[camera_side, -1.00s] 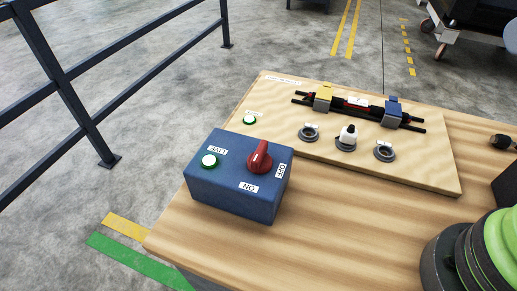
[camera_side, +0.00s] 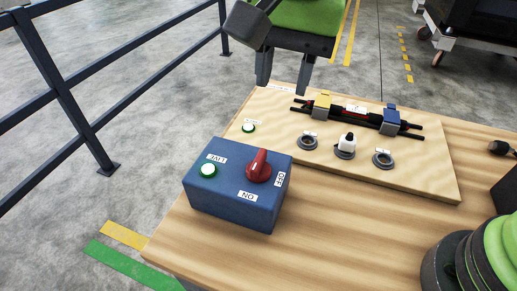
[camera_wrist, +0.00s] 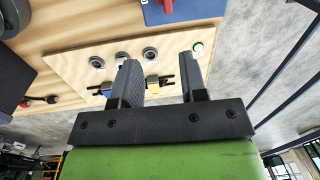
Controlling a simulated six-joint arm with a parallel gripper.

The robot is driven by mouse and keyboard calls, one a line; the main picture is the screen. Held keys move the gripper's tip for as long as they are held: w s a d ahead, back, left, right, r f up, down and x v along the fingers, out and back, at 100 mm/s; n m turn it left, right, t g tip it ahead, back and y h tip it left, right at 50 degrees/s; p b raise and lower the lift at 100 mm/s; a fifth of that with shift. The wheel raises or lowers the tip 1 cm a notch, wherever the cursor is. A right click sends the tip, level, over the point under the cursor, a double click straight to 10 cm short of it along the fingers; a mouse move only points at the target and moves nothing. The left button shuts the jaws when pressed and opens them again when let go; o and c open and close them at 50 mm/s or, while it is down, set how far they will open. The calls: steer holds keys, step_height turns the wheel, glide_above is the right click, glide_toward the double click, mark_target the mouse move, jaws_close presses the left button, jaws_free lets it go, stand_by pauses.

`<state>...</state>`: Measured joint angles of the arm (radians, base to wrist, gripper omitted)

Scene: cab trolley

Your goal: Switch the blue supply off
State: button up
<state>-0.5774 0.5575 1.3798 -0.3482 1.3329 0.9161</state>
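The blue supply box (camera_side: 232,205) stands at the front left of the wooden table. Its red rotary knob (camera_side: 258,166) has a raised ridge that lies toward the ON label (camera_side: 248,196); the OFF label (camera_side: 280,180) is to the right. The round lamp (camera_side: 208,170) by the LIVE label glows green-white. My gripper (camera_side: 285,76) is open and empty, in the air beyond the box, by the board's far left edge. In the wrist view, the open fingers (camera_wrist: 160,80) frame part of the board; the blue box (camera_wrist: 200,8) and red knob (camera_wrist: 168,5) are cut off at the top.
A pale board (camera_side: 420,175) behind the box carries dark cables in a yellow clamp (camera_side: 321,104) and a blue clamp (camera_side: 391,120). It also has several round grey sockets, a white plug (camera_side: 346,140) and a small green-ringed lamp (camera_side: 248,127). A dark railing (camera_side: 75,125) runs left.

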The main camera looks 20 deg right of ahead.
mark_target(259, 159)
steer(key=shift+m+g+h, duration=0.3)
steer(key=shift+h, duration=0.1)
steer(key=a+f, duration=0.1)
steer(key=f, duration=0.3)
steer(key=a+f, duration=0.1)
steer(key=f, duration=0.4)
steer(key=a+f, duration=0.1)
steer(key=f, duration=0.3)
steer(key=shift+w+a+f, duration=0.1)
steer(key=shift+a+f, duration=0.05)
steer(key=shift+f, duration=0.2)
jaws_close()
